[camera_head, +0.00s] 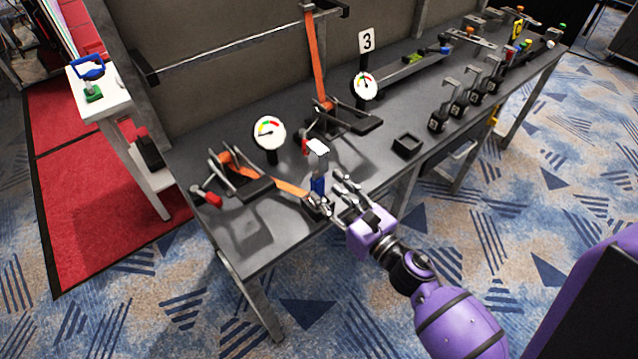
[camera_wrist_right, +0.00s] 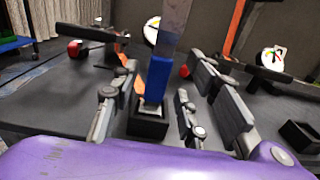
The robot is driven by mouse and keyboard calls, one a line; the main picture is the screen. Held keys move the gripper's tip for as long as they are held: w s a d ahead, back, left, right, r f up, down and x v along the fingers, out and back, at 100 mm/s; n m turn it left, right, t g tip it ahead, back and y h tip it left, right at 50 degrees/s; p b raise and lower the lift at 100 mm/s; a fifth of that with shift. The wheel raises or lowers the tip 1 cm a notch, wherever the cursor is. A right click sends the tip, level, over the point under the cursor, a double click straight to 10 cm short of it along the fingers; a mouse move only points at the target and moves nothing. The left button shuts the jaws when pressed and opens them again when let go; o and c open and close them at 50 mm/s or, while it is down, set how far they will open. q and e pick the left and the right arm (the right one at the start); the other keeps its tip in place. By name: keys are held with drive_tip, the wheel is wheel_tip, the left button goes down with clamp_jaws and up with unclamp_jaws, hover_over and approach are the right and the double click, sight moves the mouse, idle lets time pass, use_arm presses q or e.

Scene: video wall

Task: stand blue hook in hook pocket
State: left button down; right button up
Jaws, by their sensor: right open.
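The blue hook (camera_head: 318,185) has a blue grip and a pale metal upper part; it stands roughly upright near the front edge of the dark workbench. In the right wrist view, the blue grip (camera_wrist_right: 158,78) rises from a small black square pocket (camera_wrist_right: 148,126), its lower end inside the rim. How deep it sits I cannot tell. My right gripper (camera_head: 333,192) is open, its fingers on both sides of the hook with visible gaps. It also shows open in the wrist view (camera_wrist_right: 160,95). My left gripper is not in view.
An empty black box (camera_head: 407,145) sits to the right on the bench. Several numbered hook stands (camera_head: 457,106) line the front edge farther right. A white gauge (camera_head: 269,132), orange straps (camera_head: 317,60) and a red-handled clamp (camera_head: 212,198) are close by.

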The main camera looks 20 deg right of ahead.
drive_tip(key=s+d+f+m+g+h+b, duration=0.1)
drive_tip(key=s+d+f+m+g+h, duration=0.15)
drive_tip(key=s+f+m, duration=0.65)
drive_tip(key=s+d+f+m+g+h+b, duration=0.15)
drive_tip(key=s+d+f+m+h, duration=0.3)
drive_tip(key=s+m, duration=0.9)
drive_tip(key=s+a+f+m+g, duration=0.2)
drive_tip(key=s+f+m, duration=0.2)
drive_tip(key=s+m, duration=0.2)
drive_tip(key=s+a+f+m+g, duration=0.2)
drive_tip(key=s+f+m, duration=0.3)
drive_tip(key=m, duration=0.6)
drive_tip(key=shift+s+a+f+g+y+p, duration=0.25)
drive_tip(key=shift+s+g+y+p, duration=0.2)
drive_tip(key=shift+g, duration=0.25)
drive_tip(key=shift+r, duration=0.1)
